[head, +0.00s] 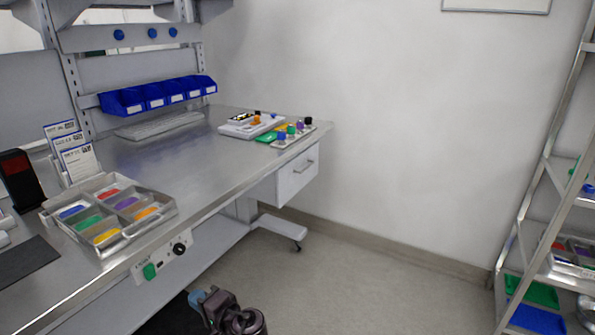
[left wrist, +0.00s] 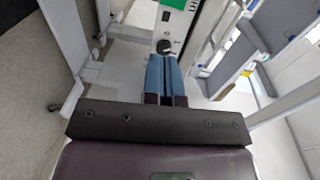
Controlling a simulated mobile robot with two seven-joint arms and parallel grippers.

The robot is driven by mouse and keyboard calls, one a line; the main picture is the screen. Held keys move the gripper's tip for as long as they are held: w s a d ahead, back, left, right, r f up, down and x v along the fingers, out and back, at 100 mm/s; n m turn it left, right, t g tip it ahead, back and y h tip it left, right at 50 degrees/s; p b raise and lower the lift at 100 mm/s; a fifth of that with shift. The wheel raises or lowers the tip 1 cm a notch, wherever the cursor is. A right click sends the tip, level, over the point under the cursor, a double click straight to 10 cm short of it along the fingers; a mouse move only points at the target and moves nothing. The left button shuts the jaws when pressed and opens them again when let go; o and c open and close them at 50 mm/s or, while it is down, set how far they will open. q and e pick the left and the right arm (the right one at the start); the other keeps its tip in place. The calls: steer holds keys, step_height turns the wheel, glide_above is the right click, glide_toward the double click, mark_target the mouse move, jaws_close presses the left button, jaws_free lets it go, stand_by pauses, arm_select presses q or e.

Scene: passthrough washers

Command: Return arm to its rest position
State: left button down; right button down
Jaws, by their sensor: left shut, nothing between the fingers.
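My left gripper (head: 196,298) is low at the bottom of the head view, in front of the workbench (head: 180,160) and below its tabletop. Part of my dark left arm shows beside it. In the left wrist view its two blue fingers (left wrist: 166,74) are together with nothing between them. They point towards the control panel (left wrist: 170,38) on the bench front, apart from it as far as I can tell. My right gripper is in neither view.
A sorting tray (head: 170,208) with coloured pieces sits near the bench's front edge. The control panel (head: 163,258) is below that edge. Blue bins (head: 125,103) hang behind. A metal shelf rack (head: 535,190) stands at right. The floor (head: 370,290) between is clear.

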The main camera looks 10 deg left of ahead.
arm_select(q)
steer(key=w+d+m+t+h, duration=0.1)
steer(key=w+d+t+h, duration=0.35)
steer(key=h, duration=0.25)
steer(key=s+d+f+n+t+h, duration=0.1)
steer(key=s+d+f+t+h, duration=0.15)
steer(key=s+h, duration=0.45)
steer(key=s+a+f+n+g, duration=0.1)
steer(key=s+f, duration=0.1)
steer(key=s, duration=0.6)
steer(key=s+a+f+n+g+h, duration=0.1)
steer(key=s+f, duration=0.1)
steer(key=s, duration=0.6)
steer(key=s+a+f+n+g, duration=0.1)
steer(key=s+a+f, duration=0.1)
steer(key=s, duration=0.7)
steer(key=shift+f+n, duration=0.3)
steer(key=shift+a, duration=0.1)
